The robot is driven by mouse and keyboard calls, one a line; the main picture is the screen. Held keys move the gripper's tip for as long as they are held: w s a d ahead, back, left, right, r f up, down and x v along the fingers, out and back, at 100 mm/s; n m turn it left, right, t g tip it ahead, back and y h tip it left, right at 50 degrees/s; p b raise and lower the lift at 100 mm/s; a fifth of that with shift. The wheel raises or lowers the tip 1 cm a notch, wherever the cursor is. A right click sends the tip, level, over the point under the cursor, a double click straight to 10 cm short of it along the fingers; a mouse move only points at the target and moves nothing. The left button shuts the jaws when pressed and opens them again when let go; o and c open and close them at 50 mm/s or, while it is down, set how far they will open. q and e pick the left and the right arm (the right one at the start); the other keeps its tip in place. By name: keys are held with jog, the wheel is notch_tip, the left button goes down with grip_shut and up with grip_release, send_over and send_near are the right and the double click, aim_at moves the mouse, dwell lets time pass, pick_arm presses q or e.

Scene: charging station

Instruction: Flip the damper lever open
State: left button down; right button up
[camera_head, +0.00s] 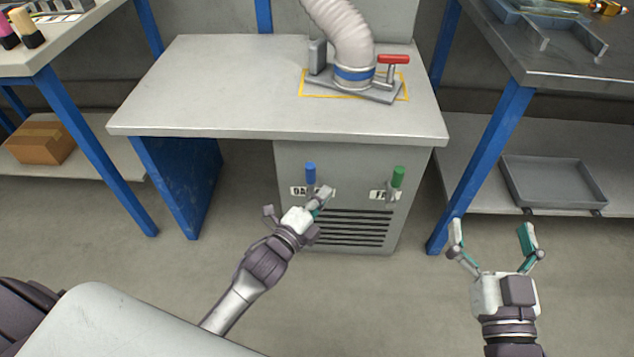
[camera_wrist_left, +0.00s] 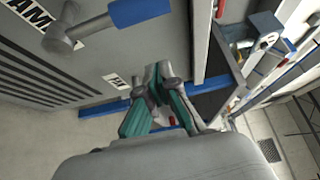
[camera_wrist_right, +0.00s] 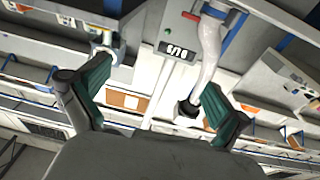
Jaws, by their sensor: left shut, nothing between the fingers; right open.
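The damper lever (camera_head: 310,172) has a blue handle that points up from its pivot on the front of the grey cabinet. The label (camera_head: 299,191) at its foot is partly covered by my left gripper. The lever also shows large at the top of the left wrist view (camera_wrist_left: 140,11), with its grey pivot and part of the label. My left gripper (camera_head: 322,197) is shut and empty, just below and right of the blue handle. I see no contact with it. My right gripper (camera_head: 491,230) is open and empty, low on the right, away from the cabinet.
A green lever (camera_head: 398,177) with its own label stands upright to the right on the cabinet, above vent slots (camera_head: 352,228). On the tabletop (camera_head: 220,85) are a hose (camera_head: 345,35) and a red-handled clamp (camera_head: 393,60). A blue-legged bench (camera_head: 490,155) stands at right.

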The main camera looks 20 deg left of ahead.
aim_at(311, 182)
pick_arm(q)
jog(key=shift+w+a+b, duration=0.45)
jog(key=shift+w+a, duration=0.3)
jog(key=shift+w, duration=0.25)
jog(key=shift+w+a+b, duration=0.4)
jog(key=shift+w+a, duration=0.3)
jog(key=shift+w, duration=0.3)
pick_arm(e)
jog(key=s+r+t+y, duration=0.1)
jog(key=s+r+t, duration=0.2)
jog(key=r+t, duration=0.2)
jog(key=shift+a+r+t+y, duration=0.15)
jog(key=shift+r+t+y, duration=0.25)
jog(key=shift+r, duration=1)
pick_arm(q)
jog(key=shift+a, duration=0.1)
pick_arm(e)
jog(key=shift+s, duration=0.15)
